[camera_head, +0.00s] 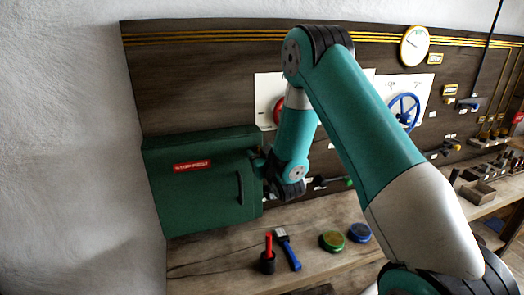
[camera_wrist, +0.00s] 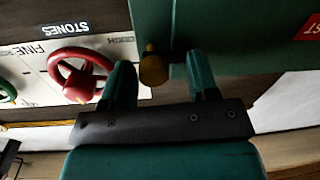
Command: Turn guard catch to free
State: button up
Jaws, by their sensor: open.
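A green cabinet (camera_head: 200,205) with a red label and a dark handle is on the wall at the left; its edge also shows in the wrist view (camera_wrist: 235,40). A brass-coloured knob (camera_wrist: 153,68), which looks like the guard catch, sits at the cabinet's edge. My gripper (camera_wrist: 160,78) is open, with one finger on each side of the knob; I see a gap on both sides. In the head view my gripper (camera_head: 260,162) is at the cabinet's right edge, and my arm hides the knob there.
A red handwheel (camera_wrist: 80,75) is close beside one finger. A blue handwheel (camera_head: 404,111) is further right. On the bench (camera_head: 205,260) below are a red-handled item (camera_head: 268,255), a blue-handled brush (camera_head: 288,250), a green tin (camera_head: 332,241) and a blue tin (camera_head: 359,233).

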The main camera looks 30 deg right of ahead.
jog(key=shift+d, duration=0.1)
jog(key=shift+d, duration=0.1)
jog(key=shift+c, duration=1.1)
jog(key=shift+s+d, duration=0.1)
jog(key=c, duration=0.7)
jog(key=shift+m, duration=0.3)
jog(key=shift+f+m+h+b, duration=0.1)
jog(key=shift+m+h+b, duration=0.4)
jog(key=shift+m, duration=4.05)
jog(key=shift+f+m+h+b, duration=0.15)
jog(key=shift+m+b, duration=0.65)
jog(key=shift+m, duration=3.75)
jog(key=shift+r, duration=0.1)
